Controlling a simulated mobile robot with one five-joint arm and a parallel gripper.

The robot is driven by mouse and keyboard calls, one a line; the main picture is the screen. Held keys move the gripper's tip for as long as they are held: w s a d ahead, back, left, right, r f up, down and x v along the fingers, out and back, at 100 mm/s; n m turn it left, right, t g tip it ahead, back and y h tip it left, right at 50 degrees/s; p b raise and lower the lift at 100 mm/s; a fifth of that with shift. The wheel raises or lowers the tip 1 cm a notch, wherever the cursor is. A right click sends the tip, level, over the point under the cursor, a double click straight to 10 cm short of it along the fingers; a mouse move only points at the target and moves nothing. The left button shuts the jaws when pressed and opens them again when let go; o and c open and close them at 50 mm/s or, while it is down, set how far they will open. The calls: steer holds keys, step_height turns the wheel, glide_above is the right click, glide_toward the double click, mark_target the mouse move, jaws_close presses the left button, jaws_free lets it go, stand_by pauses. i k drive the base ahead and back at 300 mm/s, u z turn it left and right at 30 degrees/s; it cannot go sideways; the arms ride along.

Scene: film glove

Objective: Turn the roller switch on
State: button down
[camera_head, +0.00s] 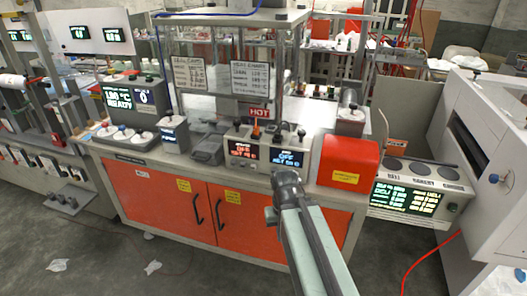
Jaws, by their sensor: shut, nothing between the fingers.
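A grey control box (231,157) stands on the bench in the middle of the view. My gripper (286,174) is shut and empty, in front of the box and just below the right display in the picture. I cannot tell its distance from the box.
A red housing (348,158) stands right of the control box. A red HOT sign (260,113) is behind it, below a glass-walled enclosure with notices. A grey device (208,148) and a small display box (174,133) are on the left. Orange cabinet doors (240,214) are below.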

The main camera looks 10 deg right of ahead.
mark_target(236, 124)
steer(key=u, duration=0.35)
steer(key=k, duration=1.1)
steer(key=i, duration=0.8)
steer(key=z, duration=0.45)
steer(key=i, duration=0.75)
steer(key=u, duration=0.35)
